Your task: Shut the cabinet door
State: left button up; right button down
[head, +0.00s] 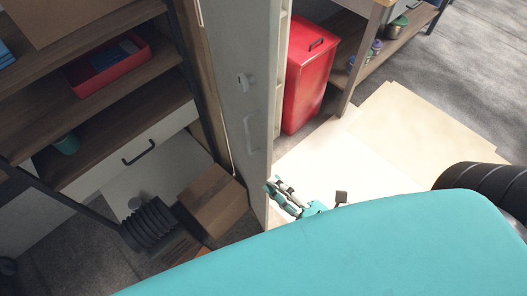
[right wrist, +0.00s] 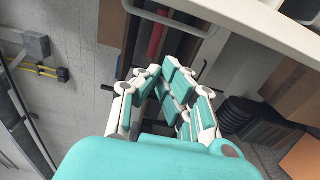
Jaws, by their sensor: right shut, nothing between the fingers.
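The cabinet door (head: 235,60) is a tall grey-white panel standing open, seen at a steep angle in the middle of the head view. A pale bar handle (head: 249,131) and a small round knob (head: 245,80) are on its left face. My right gripper (head: 277,187) is just right of the door's lower end, on the side away from the handle; I cannot tell whether it touches. In the right wrist view the gripper (right wrist: 172,75) is shut and empty. My left gripper is not in view.
A red bin (head: 306,85) stands right of the door. Left are a wooden shelf with a red tray (head: 108,68) and a drawer (head: 130,158). A cardboard box (head: 213,200) and a black ribbed object (head: 150,225) lie low by the door. Pale sheets (head: 420,130) cover floor at right.

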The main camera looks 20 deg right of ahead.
aim_at(247, 139)
jog(key=p+x, duration=0.4)
jog(key=x, duration=0.6)
pick_arm(q)
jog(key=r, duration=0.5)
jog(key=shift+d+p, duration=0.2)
jog(key=shift+p, duration=0.1)
pick_arm(e)
jog(key=d, duration=0.4)
jog(key=shift+d, duration=0.2)
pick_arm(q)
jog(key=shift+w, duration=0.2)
